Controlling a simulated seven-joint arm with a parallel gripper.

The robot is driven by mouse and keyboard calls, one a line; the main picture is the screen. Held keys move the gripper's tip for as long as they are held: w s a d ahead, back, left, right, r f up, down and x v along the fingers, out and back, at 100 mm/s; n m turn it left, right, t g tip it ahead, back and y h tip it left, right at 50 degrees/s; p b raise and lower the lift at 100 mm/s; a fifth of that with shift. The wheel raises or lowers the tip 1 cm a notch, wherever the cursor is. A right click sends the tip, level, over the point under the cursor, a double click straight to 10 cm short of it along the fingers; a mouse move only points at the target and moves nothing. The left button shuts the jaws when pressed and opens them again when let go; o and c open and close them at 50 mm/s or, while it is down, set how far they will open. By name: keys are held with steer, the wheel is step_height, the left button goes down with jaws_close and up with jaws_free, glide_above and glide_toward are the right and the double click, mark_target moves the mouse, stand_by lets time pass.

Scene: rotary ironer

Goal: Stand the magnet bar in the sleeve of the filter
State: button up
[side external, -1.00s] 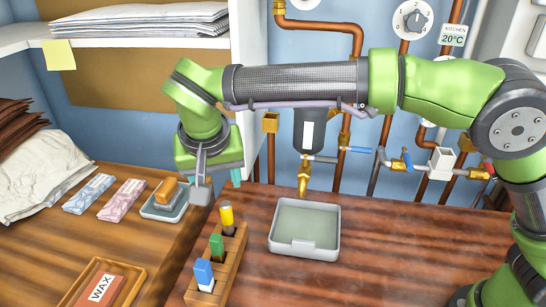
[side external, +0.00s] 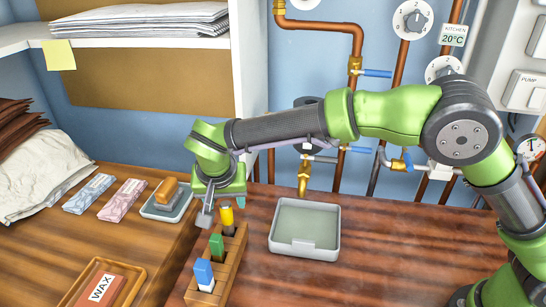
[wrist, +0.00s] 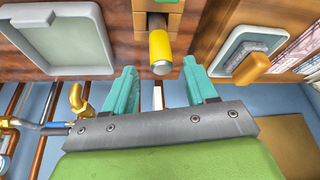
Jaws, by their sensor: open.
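A yellow-topped bar (side external: 227,217) stands in the far slot of a wooden rack (side external: 236,262). Green-topped (side external: 217,247) and blue-topped (side external: 204,272) bars stand in the nearer slots; none is labelled as the magnet bar. My gripper (wrist: 160,88) is open and empty. In the wrist view, the yellow bar (wrist: 160,53) lies ahead of the gap between the teal fingers, apart from both. In the side view my gripper is at the rack's far end, its fingers mostly hidden. The dark filter (side external: 307,102) on the wall pipes is largely hidden behind my arm; its sleeve is not clear.
A grey tray (side external: 274,243) sits right of the rack. A small dish (side external: 150,212) with an orange-handled brush stands to the left. A wooden tray with a wax block (side external: 104,288) is at front left. Brass valves (side external: 304,178) and copper pipes line the back wall.

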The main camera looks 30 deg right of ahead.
mark_target(225, 203)
steer(key=x, duration=0.4)
steer(key=shift+f, duration=0.15)
steer(key=shift+c, duration=0.5)
steer(key=shift+w+a, duration=0.1)
jaws_close()
